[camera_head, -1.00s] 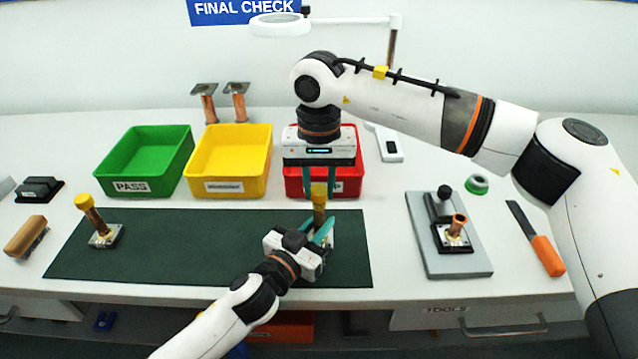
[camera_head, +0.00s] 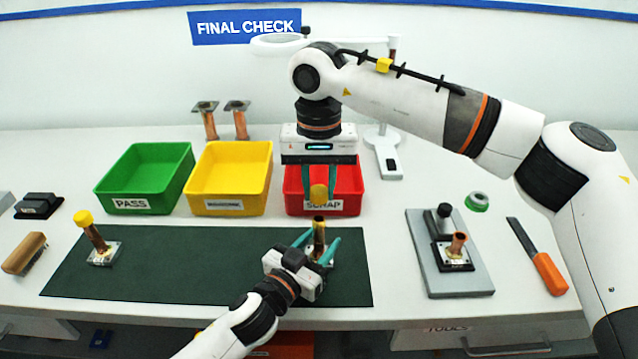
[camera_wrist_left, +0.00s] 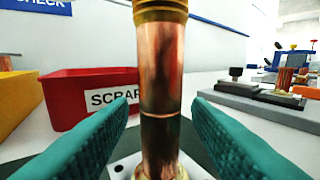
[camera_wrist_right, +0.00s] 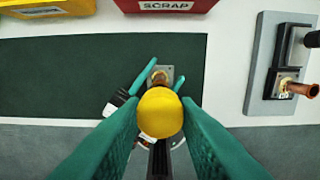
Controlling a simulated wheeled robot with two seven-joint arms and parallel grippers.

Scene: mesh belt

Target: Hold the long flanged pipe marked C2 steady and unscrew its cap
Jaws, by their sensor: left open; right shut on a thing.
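A copper pipe (camera_head: 319,232) with a threaded brass top stands upright on its square flange on the green mat (camera_head: 180,262); its mark cannot be read. My left gripper (camera_head: 318,252) is open, its teal fingers on either side of the pipe, and gaps show beside the copper in the left wrist view (camera_wrist_left: 160,105). My right gripper (camera_head: 319,186) is shut on the yellow cap (camera_head: 319,193) and holds it just above the pipe's open top. The cap fills the middle of the right wrist view (camera_wrist_right: 160,112).
Another yellow-capped pipe (camera_head: 96,238) stands at the mat's left. Green (camera_head: 140,205), yellow (camera_head: 225,207) and red (camera_head: 350,205) bins stand behind the mat. A grey fixture (camera_head: 455,283) with a short pipe and an orange-handled tool (camera_head: 549,273) lie right.

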